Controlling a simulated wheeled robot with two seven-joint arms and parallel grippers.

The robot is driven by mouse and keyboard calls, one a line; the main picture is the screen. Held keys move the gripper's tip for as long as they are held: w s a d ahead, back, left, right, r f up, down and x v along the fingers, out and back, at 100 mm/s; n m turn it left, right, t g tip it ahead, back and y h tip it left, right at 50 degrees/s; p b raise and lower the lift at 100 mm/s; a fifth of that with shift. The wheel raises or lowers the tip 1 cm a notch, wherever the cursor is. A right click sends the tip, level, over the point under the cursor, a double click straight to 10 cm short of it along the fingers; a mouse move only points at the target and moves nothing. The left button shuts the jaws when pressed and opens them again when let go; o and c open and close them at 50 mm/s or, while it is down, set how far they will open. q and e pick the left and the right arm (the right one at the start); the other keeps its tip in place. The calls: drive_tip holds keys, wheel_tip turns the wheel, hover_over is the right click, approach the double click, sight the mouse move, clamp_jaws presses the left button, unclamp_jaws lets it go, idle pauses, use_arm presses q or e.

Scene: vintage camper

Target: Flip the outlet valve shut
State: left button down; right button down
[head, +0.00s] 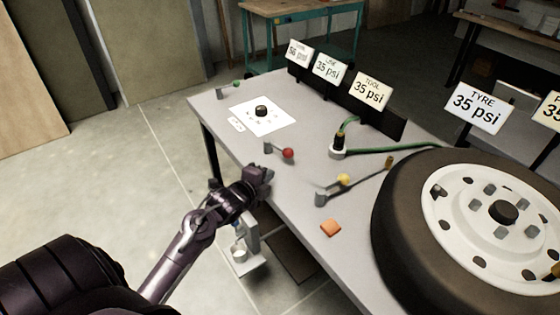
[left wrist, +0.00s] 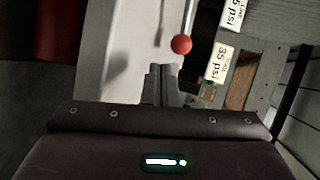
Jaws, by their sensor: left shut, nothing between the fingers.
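Three small lever valves stand on the grey bench (head: 240,160); no label shows which one is the outlet. One has a red ball (head: 288,153) on its lever, pointing right from a grey body (head: 268,148). Another has a yellow ball (head: 343,180), and a third a green ball (head: 237,83) at the far left corner. My left gripper (head: 264,177) is shut and empty at the bench's left edge, just nearer than the red-ball valve and apart from it. In the left wrist view the red ball (left wrist: 181,44) lies ahead of the shut fingers (left wrist: 160,82). My right gripper is not in view.
A tyre on a white wheel (head: 470,210) fills the bench's right side. The bench between knob and red ball is clear.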

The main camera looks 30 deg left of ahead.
use_arm(q)
drive_tip(key=w, duration=0.4)
drive_tip(key=w+p, duration=0.1)
drive_tip(key=w, duration=0.1)
drive_tip(key=shift+a+f, duration=0.2)
drive_tip(key=shift+f, duration=0.1)
drive_tip(key=shift+w, duration=0.7)
drive_tip(key=shift+w, duration=0.1)
